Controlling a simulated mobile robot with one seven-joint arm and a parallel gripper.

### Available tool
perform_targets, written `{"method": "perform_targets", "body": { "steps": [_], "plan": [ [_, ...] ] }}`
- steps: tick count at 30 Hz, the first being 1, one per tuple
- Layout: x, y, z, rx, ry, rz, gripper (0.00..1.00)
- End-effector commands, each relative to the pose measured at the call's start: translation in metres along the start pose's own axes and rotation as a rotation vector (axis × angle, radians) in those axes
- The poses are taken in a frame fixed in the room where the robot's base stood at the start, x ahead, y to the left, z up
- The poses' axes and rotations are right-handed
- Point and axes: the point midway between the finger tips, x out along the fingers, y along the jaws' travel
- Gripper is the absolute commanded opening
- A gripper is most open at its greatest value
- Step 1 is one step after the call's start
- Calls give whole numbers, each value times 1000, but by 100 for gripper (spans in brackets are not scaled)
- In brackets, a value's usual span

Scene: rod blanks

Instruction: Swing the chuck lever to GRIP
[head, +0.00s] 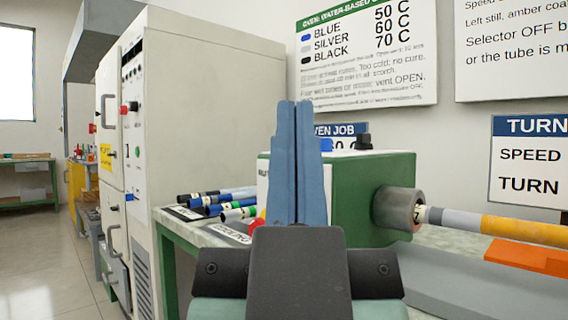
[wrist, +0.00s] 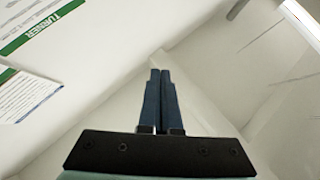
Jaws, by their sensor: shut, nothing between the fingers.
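The turning machine, a green and cream box (head: 348,210), stands on the bench right of centre in the head view. Its grey round chuck (head: 400,210) sticks out to the right, with a grey and orange-yellow rod (head: 505,229) at its mouth. No lever marked GRIP can be made out; my gripper covers part of the machine's front. A small black part (head: 363,141) shows on its top. My gripper (head: 295,104) points up in front of the machine, fingers together and empty. In the wrist view its closed fingers (wrist: 160,75) show against pale walls.
Several rods (head: 215,202) with coloured ends lie on the bench at left, by a COOLING label (head: 230,232). A tall cream oven cabinet (head: 200,110) stands further left. An orange block (head: 525,257) lies below the rod. Open floor is at far left.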

Motion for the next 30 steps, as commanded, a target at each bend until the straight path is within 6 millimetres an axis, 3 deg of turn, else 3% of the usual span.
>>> {"method": "perform_targets", "body": {
  "steps": [1,9,16,20,24,30],
  "plan": [
    [19,0,-17,0,-1,0,0],
    [66,-1,-49,-11,-30,5,0],
    [109,-6,-48,-53,-127,23,0],
    [130,-12,-27,-104,-234,37,0],
    [145,-23,13,-195,-394,47,0],
    [142,-47,80,-394,-658,36,0]
  ]
}}
